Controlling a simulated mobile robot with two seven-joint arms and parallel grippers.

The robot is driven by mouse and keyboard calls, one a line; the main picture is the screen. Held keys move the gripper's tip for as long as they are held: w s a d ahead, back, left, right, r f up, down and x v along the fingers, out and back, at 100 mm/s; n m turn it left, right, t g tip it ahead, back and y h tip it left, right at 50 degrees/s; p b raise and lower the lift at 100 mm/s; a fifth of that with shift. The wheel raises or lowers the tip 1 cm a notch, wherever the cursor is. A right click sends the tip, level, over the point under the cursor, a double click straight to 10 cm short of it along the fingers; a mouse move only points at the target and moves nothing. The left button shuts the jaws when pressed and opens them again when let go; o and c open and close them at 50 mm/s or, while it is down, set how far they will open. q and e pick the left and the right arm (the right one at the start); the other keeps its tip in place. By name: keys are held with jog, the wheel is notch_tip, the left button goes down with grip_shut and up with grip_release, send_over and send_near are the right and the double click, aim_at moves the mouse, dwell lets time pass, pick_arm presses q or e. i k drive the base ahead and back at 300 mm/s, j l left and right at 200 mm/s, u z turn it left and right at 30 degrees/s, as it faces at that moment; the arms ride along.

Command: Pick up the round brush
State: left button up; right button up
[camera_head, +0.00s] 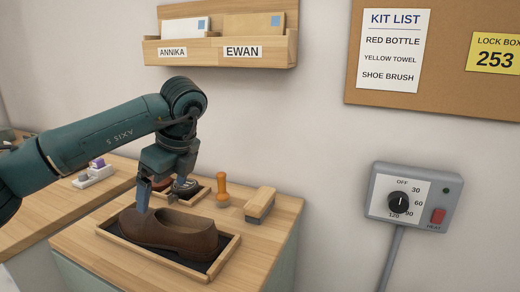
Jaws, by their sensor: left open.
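A small upright thing with an orange-brown knobbed handle (222,188) stands on the wooden top, right of my left gripper; it looks like the round brush, though its bristles are too small to make out. A block-shaped brush (260,206) with a pale wooden back lies to its right. My left gripper (158,194) is open and points down above the back left of a brown shoe (180,232), apart from the upright handle. I cannot tell whether its fingers touch anything. My right gripper is out of view.
The shoe sits in a dark-lined wooden tray (226,258). A smaller tray (205,193) behind is partly hidden by my gripper. A wall rack (222,52) holds envelopes above. A grey dial box (412,198) is on the right wall. Another counter (50,212) lies left.

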aim_at(222, 197)
jog(key=k, duration=0.95)
